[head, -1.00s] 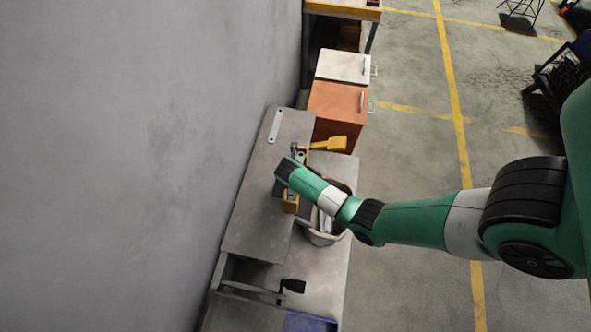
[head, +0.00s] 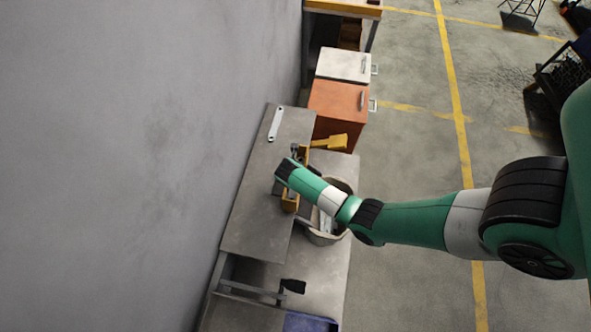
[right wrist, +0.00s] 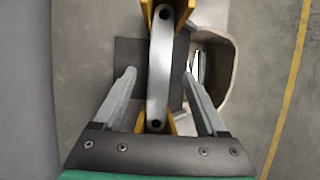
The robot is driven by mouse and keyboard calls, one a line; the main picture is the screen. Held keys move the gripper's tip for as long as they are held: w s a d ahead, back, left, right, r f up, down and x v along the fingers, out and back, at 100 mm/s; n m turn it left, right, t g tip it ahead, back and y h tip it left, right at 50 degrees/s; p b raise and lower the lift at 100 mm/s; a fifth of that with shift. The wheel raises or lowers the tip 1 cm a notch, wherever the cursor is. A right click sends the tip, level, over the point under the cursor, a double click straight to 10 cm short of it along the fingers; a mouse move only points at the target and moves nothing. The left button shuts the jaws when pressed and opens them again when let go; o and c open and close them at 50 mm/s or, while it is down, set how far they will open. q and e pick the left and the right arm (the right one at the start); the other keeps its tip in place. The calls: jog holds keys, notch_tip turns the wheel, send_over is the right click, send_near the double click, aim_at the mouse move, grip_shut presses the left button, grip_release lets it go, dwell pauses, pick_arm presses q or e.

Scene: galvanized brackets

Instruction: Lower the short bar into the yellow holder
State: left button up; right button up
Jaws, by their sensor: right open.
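The short bar (right wrist: 159,72) is grey metal with a hole near each end. In the right wrist view it runs lengthwise between the yellow holder's (right wrist: 180,13) two ends, its tips between the yellow walls. I cannot tell how deep it sits. My right gripper (right wrist: 158,75) is open, with one finger on each side of the bar and gaps showing between. In the head view my right arm covers the middle of the yellow holder (head: 290,203) and hides most of the gripper and bar. My left gripper is not in view.
A longer flat bar (head: 275,124) lies at the far end of the grey bench (head: 255,225), along the wall. A round bin (head: 321,237) holding metal pieces stands right of the holder. Orange (head: 338,99) and white (head: 343,64) cabinets stand beyond.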

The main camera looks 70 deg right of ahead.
jog(key=p+v, duration=0.4)
jog(key=v, duration=0.7)
jog(key=shift+r, duration=0.35)
